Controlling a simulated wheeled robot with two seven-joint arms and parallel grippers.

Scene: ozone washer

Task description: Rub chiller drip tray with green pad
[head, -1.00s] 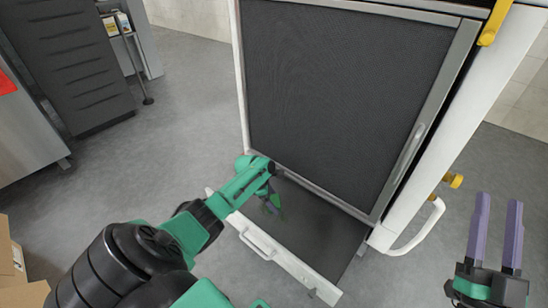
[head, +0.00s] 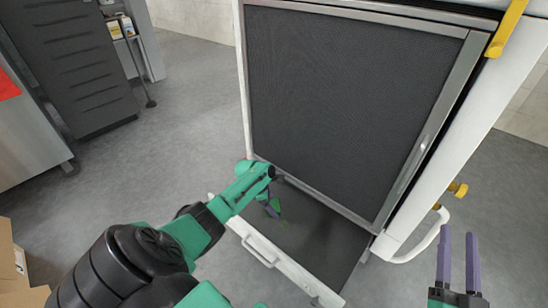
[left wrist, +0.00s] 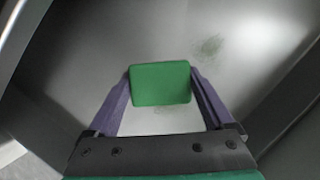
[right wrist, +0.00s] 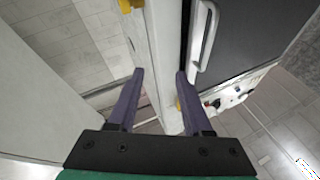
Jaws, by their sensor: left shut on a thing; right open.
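The green pad (left wrist: 160,83) is held between the purple fingers of my left gripper (left wrist: 161,90). In the head view the pad (head: 275,204) is a small green patch, partly hidden by my left arm. The drip tray (head: 312,240) is the dark pulled-out tray at the bottom of the chiller, with a white front and handle. My left gripper is inside it, over its far left part. Greenish smudges (left wrist: 209,46) show on the tray surface beyond the pad and just below it. I cannot tell whether the pad touches the surface. My right gripper (head: 458,260) is open and empty, right of the chiller.
The chiller (head: 345,100) stands upright behind the tray, with a dark mesh door and a white handle low on its right side. A dark cabinet (head: 75,70) stands at the left, and a cardboard box (head: 12,265) at the lower left. Grey floor between is clear.

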